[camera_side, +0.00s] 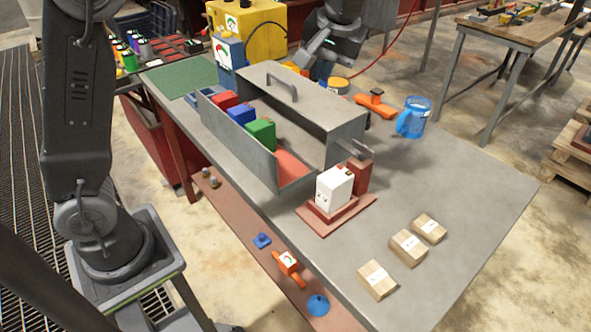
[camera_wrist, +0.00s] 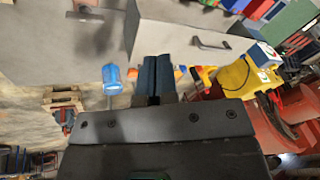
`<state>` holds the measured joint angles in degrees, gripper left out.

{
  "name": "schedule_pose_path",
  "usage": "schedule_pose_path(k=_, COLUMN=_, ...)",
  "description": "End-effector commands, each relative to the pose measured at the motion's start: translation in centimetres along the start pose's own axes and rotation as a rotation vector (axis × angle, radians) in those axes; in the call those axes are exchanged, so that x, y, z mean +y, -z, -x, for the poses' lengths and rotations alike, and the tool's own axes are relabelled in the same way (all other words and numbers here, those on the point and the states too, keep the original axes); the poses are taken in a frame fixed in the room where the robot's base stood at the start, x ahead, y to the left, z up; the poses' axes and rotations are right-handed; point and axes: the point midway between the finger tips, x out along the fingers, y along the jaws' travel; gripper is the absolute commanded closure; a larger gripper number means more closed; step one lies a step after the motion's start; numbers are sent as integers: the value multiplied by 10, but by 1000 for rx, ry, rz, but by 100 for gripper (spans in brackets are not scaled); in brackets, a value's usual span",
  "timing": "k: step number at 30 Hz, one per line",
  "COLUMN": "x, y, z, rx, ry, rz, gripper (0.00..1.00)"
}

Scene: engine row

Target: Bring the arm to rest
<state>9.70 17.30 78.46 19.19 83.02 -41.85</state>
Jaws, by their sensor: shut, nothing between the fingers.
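My gripper (camera_wrist: 157,66) is shut and empty, its two dark fingers side by side in the middle of the wrist view. In the side view my gripper (camera_side: 310,54) is at the top, beyond the far end of the grey toolbox-like case and beside the yellow machine. It holds nothing. Whether it touches anything is not clear from the side view.
The grey case (camera_side: 318,118), with red, blue and green blocks in its front tray, stands on the grey table (camera_side: 455,185). Nearby are a yellow machine (camera_side: 262,25), a blue mug (camera_side: 413,118), a white block (camera_side: 333,190) and cartons (camera_side: 407,247).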

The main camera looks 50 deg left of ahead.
Motion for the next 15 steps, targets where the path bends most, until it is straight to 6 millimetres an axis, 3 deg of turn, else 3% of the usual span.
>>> schedule_pose_path(k=1, x=-16, y=-12, z=9, rx=10, ry=-37, rz=-30, gripper=100)
schedule_pose_path(k=7, x=-62, y=-65, z=21, rx=63, ry=-177, rz=-173, gripper=100)
schedule_pose_path(k=15, x=-108, y=-147, z=7, rx=189, ry=-332, rz=-331, gripper=100)
